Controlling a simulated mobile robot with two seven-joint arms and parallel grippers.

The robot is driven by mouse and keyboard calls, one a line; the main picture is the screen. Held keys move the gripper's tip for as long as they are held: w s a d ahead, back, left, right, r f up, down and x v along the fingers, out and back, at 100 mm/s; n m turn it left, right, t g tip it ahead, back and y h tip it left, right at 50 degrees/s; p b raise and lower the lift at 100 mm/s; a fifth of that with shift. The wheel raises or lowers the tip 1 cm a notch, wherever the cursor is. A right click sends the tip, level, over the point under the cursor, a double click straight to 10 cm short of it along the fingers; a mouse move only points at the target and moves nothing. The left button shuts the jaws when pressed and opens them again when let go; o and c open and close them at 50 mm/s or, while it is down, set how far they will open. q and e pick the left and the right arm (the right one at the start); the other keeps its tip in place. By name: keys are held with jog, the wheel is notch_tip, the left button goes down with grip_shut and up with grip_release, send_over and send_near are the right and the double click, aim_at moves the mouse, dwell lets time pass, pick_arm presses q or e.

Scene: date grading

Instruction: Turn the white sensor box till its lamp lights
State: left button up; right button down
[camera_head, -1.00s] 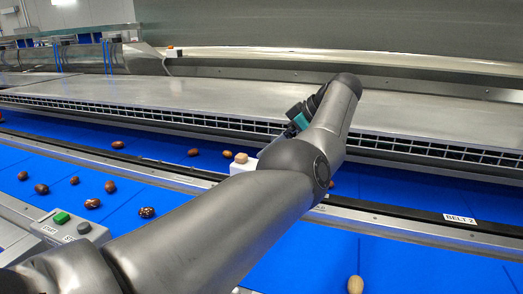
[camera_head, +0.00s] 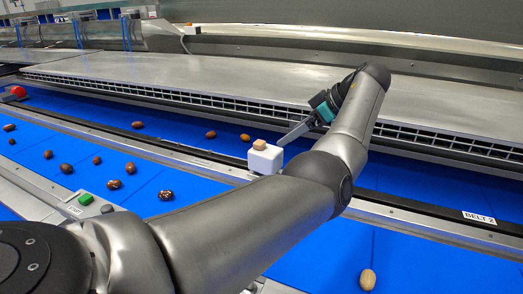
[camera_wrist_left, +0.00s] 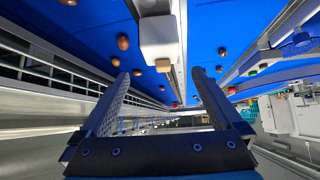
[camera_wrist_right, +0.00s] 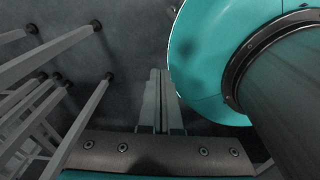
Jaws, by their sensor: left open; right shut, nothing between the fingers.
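The white sensor box (camera_head: 265,158) sits on the metal rail beside the blue belt, with a small tan block (camera_head: 259,145) on its top. I see no lit lamp on it. My left gripper (camera_head: 287,138) is open, its visible finger reaching toward the box's upper right side. In the left wrist view the box (camera_wrist_left: 158,35) shows beyond the open fingertips, roughly between them, and the gripper (camera_wrist_left: 160,76) holds nothing. I cannot tell whether a finger touches the box. My right gripper (camera_wrist_right: 158,100) is shut and empty in its wrist view, outside the head view.
Dates (camera_head: 114,184) lie scattered on the blue belts. A control box with a green button (camera_head: 86,199) stands at left. A slotted metal cover (camera_head: 200,80) runs behind the far belt. Grey legs (camera_wrist_right: 45,55) stand near my right gripper.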

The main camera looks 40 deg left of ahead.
aim_at(259, 157)
pick_arm(q)
jog(key=b+x, duration=0.1)
jog(key=x, duration=0.4)
jog(key=shift+s+f, duration=0.1)
jog(key=shift+s, duration=0.05)
jog(key=b+x, duration=0.1)
jog(key=x, duration=0.8)
jog(key=shift+a+f, duration=0.2)
jog(key=shift+a, duration=0.05)
pick_arm(e)
jog(key=shift+w+d+f, duration=0.95)
jog(key=shift+w+f, duration=0.05)
jog(key=shift+f, duration=0.1)
